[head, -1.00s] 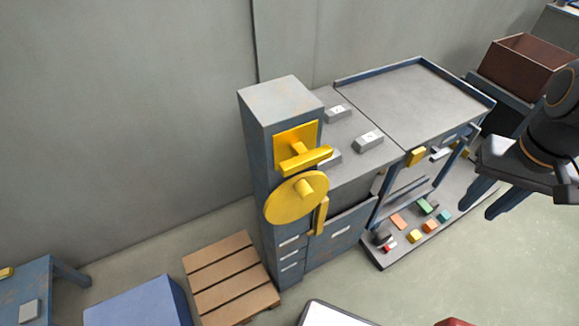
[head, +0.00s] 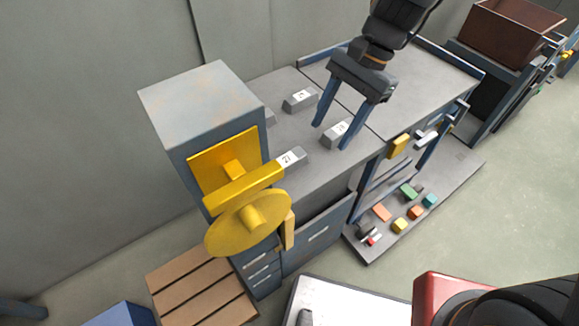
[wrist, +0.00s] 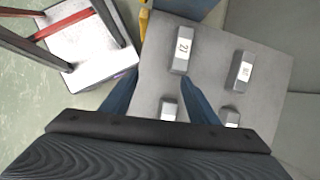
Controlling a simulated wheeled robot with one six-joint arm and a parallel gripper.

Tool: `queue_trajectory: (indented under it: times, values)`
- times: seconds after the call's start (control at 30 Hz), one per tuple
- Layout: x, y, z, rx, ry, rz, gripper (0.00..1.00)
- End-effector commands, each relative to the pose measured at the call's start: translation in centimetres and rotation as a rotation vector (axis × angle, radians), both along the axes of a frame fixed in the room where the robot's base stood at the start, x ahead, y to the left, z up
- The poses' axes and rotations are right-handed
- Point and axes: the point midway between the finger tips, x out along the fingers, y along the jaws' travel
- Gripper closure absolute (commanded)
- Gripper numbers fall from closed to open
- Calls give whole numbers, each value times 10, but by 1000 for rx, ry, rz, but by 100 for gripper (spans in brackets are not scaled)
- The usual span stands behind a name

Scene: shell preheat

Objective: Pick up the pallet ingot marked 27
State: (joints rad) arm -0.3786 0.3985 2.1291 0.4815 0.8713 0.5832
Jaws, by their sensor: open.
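The ingot marked 27 (head: 291,160) is a grey bar with a white label, lying on the grey worktop (head: 327,170) beside the yellow-fronted column. In the wrist view, ingot 27 (wrist: 182,50) lies beyond the tip of the right finger. My gripper (head: 331,133) is open and empty above the worktop, with its fingers pointing down. In the head view its fingertips overlap a second ingot (head: 334,134). Another ingot (head: 300,99) lies farther back, and one more (head: 269,117) is mostly hidden by the column. The wrist view also shows my gripper (wrist: 156,74).
The tall column (head: 200,95) with a yellow plate, bar and disc (head: 248,222) stands close to ingot 27. A rimmed grey table (head: 420,85) adjoins the worktop on the right. A wooden pallet (head: 200,285) lies bare on the floor. Coloured blocks sit on a low shelf (head: 440,190).

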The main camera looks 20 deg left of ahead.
Motion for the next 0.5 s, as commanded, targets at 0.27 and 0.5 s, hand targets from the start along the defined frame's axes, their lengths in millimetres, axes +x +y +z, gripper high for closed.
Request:
queue_trajectory:
  times: [0.27,0.5]
  values:
    - [-8,65,-22,18,132,-90,46]
    - [-18,70,-42,18,131,-92,46]
